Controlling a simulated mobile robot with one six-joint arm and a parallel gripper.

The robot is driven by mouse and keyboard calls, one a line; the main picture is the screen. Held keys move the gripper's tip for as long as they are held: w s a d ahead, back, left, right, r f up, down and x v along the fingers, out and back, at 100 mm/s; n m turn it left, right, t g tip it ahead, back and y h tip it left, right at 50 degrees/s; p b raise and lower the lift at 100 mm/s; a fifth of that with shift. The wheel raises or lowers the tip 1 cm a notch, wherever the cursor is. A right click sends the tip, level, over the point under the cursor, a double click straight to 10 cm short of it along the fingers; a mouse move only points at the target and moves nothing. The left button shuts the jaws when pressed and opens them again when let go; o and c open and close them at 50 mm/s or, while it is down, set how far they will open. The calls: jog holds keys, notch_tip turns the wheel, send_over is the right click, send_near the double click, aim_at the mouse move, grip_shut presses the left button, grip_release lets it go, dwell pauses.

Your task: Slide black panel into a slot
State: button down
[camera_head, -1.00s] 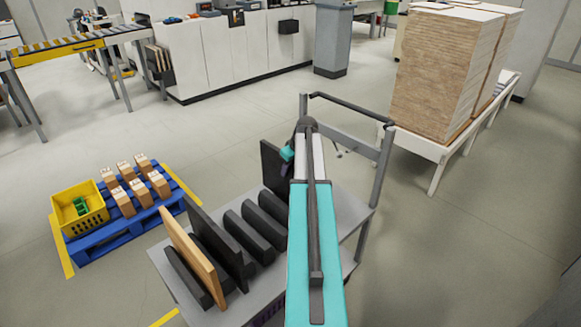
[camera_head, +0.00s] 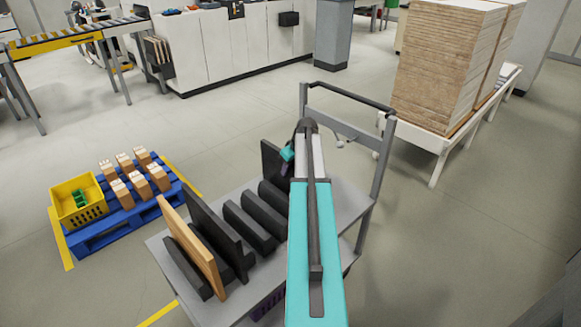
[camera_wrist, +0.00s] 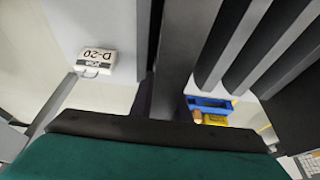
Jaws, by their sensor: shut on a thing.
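A black panel (camera_head: 271,160) stands upright above the right part of the grey cart (camera_head: 340,207). My gripper (camera_head: 288,154) is shut on it, with the fingers mostly hidden by my teal arm. In the wrist view the panel (camera_wrist: 180,50) is a dark strip running up from the gripper (camera_wrist: 165,125). The slots are gaps between thick black dividers (camera_head: 248,226) on the cart; dark bars (camera_wrist: 222,45) show to the right of the panel in the wrist view. I cannot tell whether its lower edge is inside a slot.
A wooden panel (camera_head: 190,245) and a tall black panel (camera_head: 215,232) stand at the cart's left end. The cart's handle frame (camera_head: 347,96) rises behind. A blue pallet (camera_head: 95,240) with a yellow basket (camera_head: 78,200) lies left. A board stack (camera_head: 445,70) stands back right.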

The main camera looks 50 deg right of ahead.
dwell(0.4)
jog(key=c, duration=1.6)
grip_release()
jog(key=shift+f, duration=0.15)
jog(key=shift+b+v, duration=0.7)
jog(key=shift+v, duration=6.35)
jog(key=shift+s+f, duration=0.1)
